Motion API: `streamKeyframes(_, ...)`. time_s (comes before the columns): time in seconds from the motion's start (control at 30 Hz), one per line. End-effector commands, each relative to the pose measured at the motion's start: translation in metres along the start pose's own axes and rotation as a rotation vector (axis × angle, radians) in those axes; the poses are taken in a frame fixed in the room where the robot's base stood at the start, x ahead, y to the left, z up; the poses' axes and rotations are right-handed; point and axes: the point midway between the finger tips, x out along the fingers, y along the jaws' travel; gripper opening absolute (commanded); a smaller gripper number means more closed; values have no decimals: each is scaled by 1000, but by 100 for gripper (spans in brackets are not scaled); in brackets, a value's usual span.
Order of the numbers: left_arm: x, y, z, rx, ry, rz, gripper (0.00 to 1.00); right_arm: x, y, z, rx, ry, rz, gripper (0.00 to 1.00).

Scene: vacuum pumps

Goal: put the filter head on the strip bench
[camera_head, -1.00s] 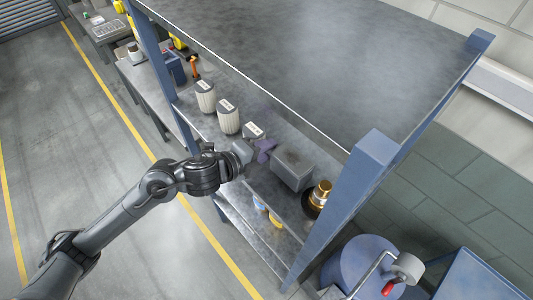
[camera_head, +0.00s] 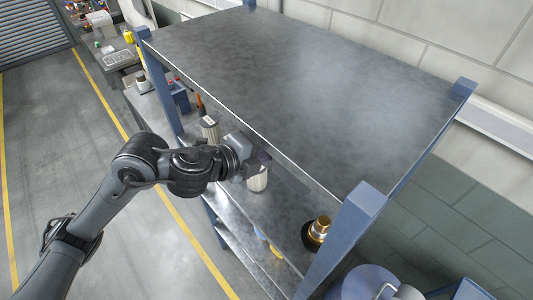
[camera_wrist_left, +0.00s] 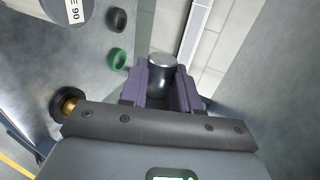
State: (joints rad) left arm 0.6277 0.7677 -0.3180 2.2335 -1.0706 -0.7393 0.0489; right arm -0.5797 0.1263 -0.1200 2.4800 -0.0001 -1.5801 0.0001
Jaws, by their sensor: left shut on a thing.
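My left gripper (camera_head: 259,160) is at the front of the shelving unit, just under the edge of its upper deck. In the left wrist view its purple fingers (camera_wrist_left: 163,88) are shut on a dark cylindrical part with a shiny grey top (camera_wrist_left: 161,66), which I take to be the filter head. Most of that part is hidden by the gripper, and in the head view it cannot be made out clearly. Benches (camera_head: 157,108) stand at the far left; I cannot tell which is the strip bench. My right gripper is not in view.
Pale ribbed canisters (camera_head: 210,128) and a brass fitting (camera_head: 318,229) stand on the shelf (camera_head: 280,215). The upper deck (camera_head: 300,80) is bare. Blue posts (camera_head: 345,235) border the shelf.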

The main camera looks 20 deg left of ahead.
Motion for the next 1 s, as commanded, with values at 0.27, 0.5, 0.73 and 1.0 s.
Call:
streamKeyframes(0.27, 13, 24, -67, 27, 92, -1, 0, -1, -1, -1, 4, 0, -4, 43)
streamKeyframes(0.5, 11, 34, -144, 29, 100, -4, 0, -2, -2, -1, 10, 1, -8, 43)
streamKeyframes(0.73, 2, 31, -157, 4, 27, -3, 0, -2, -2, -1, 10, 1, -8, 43)
streamKeyframes(1.0, -2, 29, -152, -15, -17, -1, 0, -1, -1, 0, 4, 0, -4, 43)
